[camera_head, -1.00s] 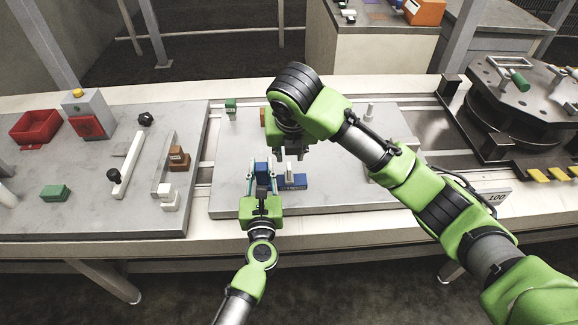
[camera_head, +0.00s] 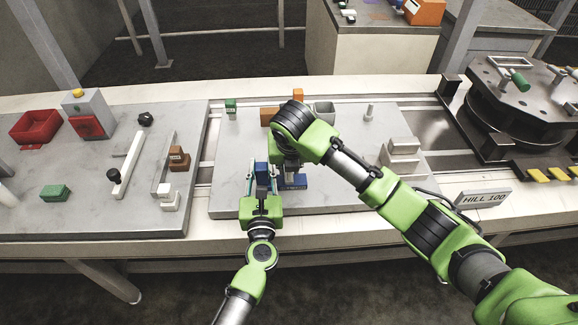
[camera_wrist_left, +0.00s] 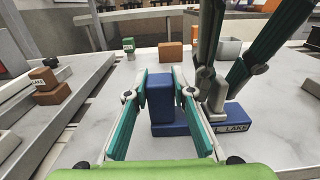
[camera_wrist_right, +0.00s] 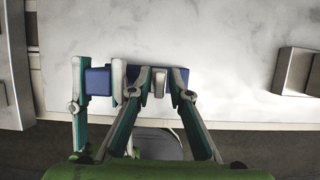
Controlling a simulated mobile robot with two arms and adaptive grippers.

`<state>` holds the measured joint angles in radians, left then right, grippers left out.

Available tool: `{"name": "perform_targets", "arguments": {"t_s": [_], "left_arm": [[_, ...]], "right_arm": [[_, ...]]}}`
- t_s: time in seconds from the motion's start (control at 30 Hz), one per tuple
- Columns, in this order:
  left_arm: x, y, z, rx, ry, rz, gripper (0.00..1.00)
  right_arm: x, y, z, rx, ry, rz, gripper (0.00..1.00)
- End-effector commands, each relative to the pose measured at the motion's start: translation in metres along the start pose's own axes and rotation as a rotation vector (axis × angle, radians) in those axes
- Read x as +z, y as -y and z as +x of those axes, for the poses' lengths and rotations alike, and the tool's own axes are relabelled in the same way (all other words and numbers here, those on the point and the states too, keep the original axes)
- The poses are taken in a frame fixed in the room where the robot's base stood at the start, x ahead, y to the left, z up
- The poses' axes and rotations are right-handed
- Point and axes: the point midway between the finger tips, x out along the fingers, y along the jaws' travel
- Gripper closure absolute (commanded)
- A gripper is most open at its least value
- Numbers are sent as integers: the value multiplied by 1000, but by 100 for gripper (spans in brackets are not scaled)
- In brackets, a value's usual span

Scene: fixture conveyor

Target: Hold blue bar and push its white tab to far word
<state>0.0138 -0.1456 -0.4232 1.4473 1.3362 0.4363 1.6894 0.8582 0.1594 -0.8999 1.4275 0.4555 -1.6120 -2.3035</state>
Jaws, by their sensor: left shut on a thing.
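The blue bar (camera_head: 294,185) lies on the grey plate. Its raised blue block (camera_head: 261,168) stands at the left end and also shows in the left wrist view (camera_wrist_left: 161,98). My left gripper (camera_head: 262,178) is shut on this block. The word LAKE is on the bar's right front (camera_wrist_left: 230,127); lettering left of it is partly hidden. In the right wrist view the white tab (camera_wrist_right: 160,82) stands between the fingers of my right gripper (camera_wrist_right: 161,76), with small gaps at its sides. The right hand hides the tab in the head view.
Behind are a green block (camera_head: 231,108), a brown block (camera_head: 268,117) and a grey open box (camera_head: 323,112). A grey stepped block (camera_head: 401,154) stands to the right. A HILL 100 sign (camera_head: 484,198) is at the front edge. The plate's front left is clear.

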Motion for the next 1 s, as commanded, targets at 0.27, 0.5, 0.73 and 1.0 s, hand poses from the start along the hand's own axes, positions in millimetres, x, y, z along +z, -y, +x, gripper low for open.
{"name": "perform_targets", "arguments": {"t_s": [0.27, 0.5, 0.73, 1.0], "left_arm": [[-3, -1, -1, 2, -5, 1, 100], [-3, -2, 0, 3, -5, 1, 100], [-3, -3, 0, 5, -5, 2, 100], [-3, -3, 0, 5, -5, 2, 100]], "right_arm": [[0, 1, 0, 0, 0, 0, 100], [1, 30, 0, -4, 2, 1, 100], [1, 34, 0, -3, 1, 1, 100], [0, 33, 0, -3, 1, 1, 75]]}}
